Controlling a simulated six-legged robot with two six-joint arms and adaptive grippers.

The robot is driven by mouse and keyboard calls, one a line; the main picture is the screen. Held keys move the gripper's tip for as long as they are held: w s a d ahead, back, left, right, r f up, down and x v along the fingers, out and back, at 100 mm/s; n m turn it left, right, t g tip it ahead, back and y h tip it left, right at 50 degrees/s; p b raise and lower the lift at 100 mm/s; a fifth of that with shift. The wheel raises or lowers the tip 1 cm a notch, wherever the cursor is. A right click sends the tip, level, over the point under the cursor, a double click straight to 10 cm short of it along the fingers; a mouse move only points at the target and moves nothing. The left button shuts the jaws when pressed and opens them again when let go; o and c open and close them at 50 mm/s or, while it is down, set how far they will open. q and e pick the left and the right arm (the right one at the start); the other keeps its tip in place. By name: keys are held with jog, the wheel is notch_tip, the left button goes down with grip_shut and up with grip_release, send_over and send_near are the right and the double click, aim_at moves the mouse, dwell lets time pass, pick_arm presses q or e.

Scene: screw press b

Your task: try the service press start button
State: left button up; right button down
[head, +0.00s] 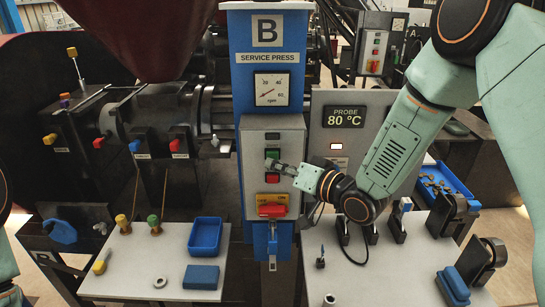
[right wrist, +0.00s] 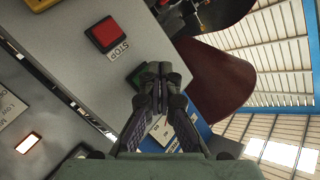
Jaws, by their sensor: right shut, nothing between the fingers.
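The service press control box (head: 256,185) is a grey panel on the blue column marked B. Its green start button (head: 272,153) sits above a red stop button (head: 272,178). My right gripper (head: 272,164) is shut and empty, its fingertips in front of the panel by the green button. In the right wrist view the shut fingertips (right wrist: 162,72) overlap the green button (right wrist: 136,76), partly hiding it; I cannot tell whether they touch. The red button (right wrist: 105,34) with its STOP label shows clear of them. My left gripper is not in view.
A red-handled switch on a yellow plate (head: 272,207) is below the buttons. A gauge (head: 271,89) is above. The probe display (head: 344,117) stands to the right. A blue tray (head: 205,236) and blue block (head: 201,277) are on the left table. Another press panel (head: 375,51) stands behind.

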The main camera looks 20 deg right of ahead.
jog(key=shift+w, duration=0.1)
jog(key=shift+w+d, duration=0.1)
jog(key=shift+w, duration=0.2)
jog(key=shift+w+d, duration=0.15)
jog(key=shift+w, duration=0.25)
dwell(0.7)
jog(key=shift+s, duration=0.15)
jog(key=shift+s+a, duration=0.3)
jog(key=shift+s, duration=0.4)
jog(key=shift+s+a+p, duration=0.15)
jog(key=shift+s+a, duration=0.05)
jog(key=shift+s, duration=0.6)
jog(key=shift+s+a+p, duration=0.1)
jog(key=shift+s+a, duration=0.15)
jog(key=shift+s, duration=0.55)
jog(key=shift+s+a+p, duration=0.15)
jog(key=shift+s+a, duration=0.05)
jog(key=shift+s, duration=0.6)
dwell(1.2)
